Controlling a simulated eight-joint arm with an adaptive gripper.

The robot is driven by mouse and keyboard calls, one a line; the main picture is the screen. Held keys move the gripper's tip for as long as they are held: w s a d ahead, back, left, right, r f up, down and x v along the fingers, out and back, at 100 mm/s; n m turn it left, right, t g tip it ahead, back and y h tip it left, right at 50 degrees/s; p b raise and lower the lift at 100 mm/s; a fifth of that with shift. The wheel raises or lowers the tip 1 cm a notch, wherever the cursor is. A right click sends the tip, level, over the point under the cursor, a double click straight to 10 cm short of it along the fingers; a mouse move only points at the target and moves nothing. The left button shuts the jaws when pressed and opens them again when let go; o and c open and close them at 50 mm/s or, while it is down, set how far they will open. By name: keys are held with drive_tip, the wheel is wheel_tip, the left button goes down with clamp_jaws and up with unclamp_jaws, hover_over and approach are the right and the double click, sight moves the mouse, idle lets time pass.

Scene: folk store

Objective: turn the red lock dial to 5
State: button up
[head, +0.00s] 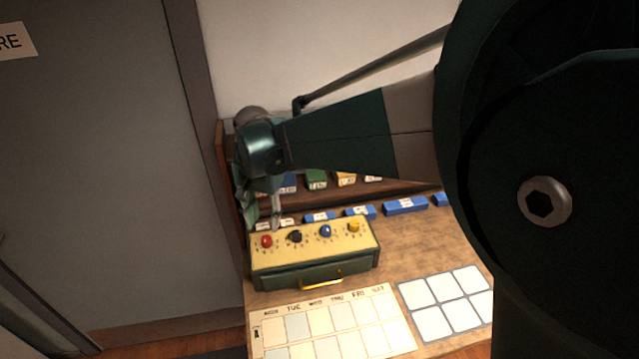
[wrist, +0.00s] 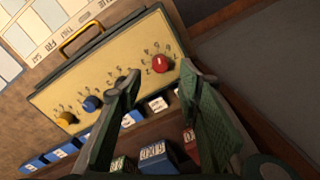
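The red lock dial (head: 266,241) is the leftmost knob on the yellow top of a dark green box (head: 315,277). In the wrist view the red dial (wrist: 160,63) shows between my two fingertips, slightly beyond them. Small digits ring it on the yellow panel (wrist: 135,60); which one it points at is too small to tell. My gripper (head: 264,218) is above the box's left end, and in the wrist view it (wrist: 160,74) is open with nothing between its fingers. The fingers look apart from the red dial.
Black (head: 295,237), blue (head: 325,231) and yellow (head: 354,226) dials stand in a row right of the red one. The box has a yellow handle (head: 322,280) in front. Blue boxes (head: 405,206) lie behind. A weekday chart (head: 335,320) lies in front.

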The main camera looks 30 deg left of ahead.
drive_tip(key=shift+d+r, duration=0.1)
drive_tip(key=shift+r, duration=2.25)
drive_tip(key=shift+w+d, duration=0.1)
drive_tip(key=w+d+r+t, duration=0.1)
drive_tip(key=w+d+r, duration=0.2)
drive_tip(key=d, duration=0.9)
drive_tip(key=w+d+r+m+t+y, duration=0.1)
drive_tip(key=w+d+r, duration=0.25)
drive_tip(key=d, duration=0.85)
drive_tip(key=w+d+r+t, duration=0.1)
drive_tip(key=w+d+r, duration=0.25)
drive_tip(key=d, duration=0.85)
drive_tip(key=s+d+f+t, duration=0.1)
drive_tip(key=s+d, duration=0.3)
drive_tip(key=d, duration=0.7)
drive_tip(key=s+d+f+m+t+h, duration=0.1)
drive_tip(key=s+d+f+t, duration=0.1)
drive_tip(key=d, duration=0.9)
drive_tip(key=s+d+f+t+b, duration=0.1)
drive_tip(key=s+d+f, duration=0.2)
drive_tip(key=d, duration=0.9)
drive_tip(key=s, duration=0.3)
drive_tip(key=shift+m+h, duration=0.3)
drive_tip(key=shift+m, duration=0.1)
